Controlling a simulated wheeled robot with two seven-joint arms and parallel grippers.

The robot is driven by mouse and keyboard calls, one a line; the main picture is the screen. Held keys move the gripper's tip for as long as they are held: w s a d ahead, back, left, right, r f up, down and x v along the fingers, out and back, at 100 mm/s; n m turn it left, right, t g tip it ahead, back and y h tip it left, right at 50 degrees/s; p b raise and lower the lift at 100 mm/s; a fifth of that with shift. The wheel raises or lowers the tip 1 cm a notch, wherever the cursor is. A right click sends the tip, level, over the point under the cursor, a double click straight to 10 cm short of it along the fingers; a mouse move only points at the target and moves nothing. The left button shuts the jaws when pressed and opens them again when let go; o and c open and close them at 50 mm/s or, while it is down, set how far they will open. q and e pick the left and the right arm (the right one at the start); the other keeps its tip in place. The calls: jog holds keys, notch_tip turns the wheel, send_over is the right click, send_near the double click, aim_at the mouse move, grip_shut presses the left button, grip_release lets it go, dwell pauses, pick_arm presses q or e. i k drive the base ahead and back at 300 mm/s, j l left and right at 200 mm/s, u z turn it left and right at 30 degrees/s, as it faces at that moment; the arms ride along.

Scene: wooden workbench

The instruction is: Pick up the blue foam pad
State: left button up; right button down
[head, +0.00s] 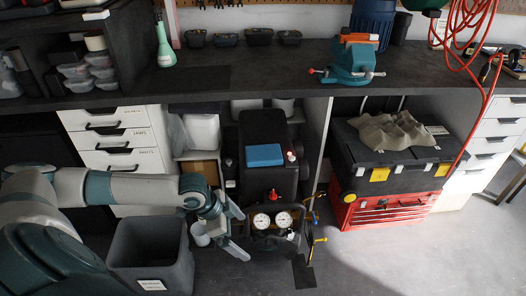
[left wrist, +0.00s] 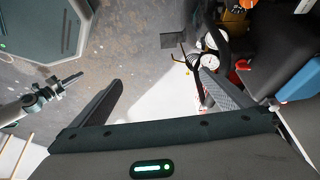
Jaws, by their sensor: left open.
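The blue foam pad (head: 264,155) lies flat on top of a black, rounded unit (head: 266,128) under the workbench. In the left wrist view, part of the pad (left wrist: 300,82) shows at the right edge. My left gripper (head: 240,232) is open and empty, low in front of the bench, to the left of and below the pad in the head view. Its two fingers (left wrist: 160,80) stand apart in the left wrist view with nothing between them. My right gripper (left wrist: 62,86) shows small at the left of that view; its jaws are too small to read.
Two pressure gauges (head: 272,219) and a red knob stand just right of my left gripper. A grey bin (head: 150,250) stands below my left arm. White drawers (head: 120,145) are left, a red toolbox (head: 390,208) right. The bench top (head: 270,70) overhangs the pad.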

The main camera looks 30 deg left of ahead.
aim_at(267, 155)
jog(key=i+j, duration=0.5)
jog(key=j, duration=0.15)
jog(key=i+j, duration=0.5)
jog(key=j, duration=0.1)
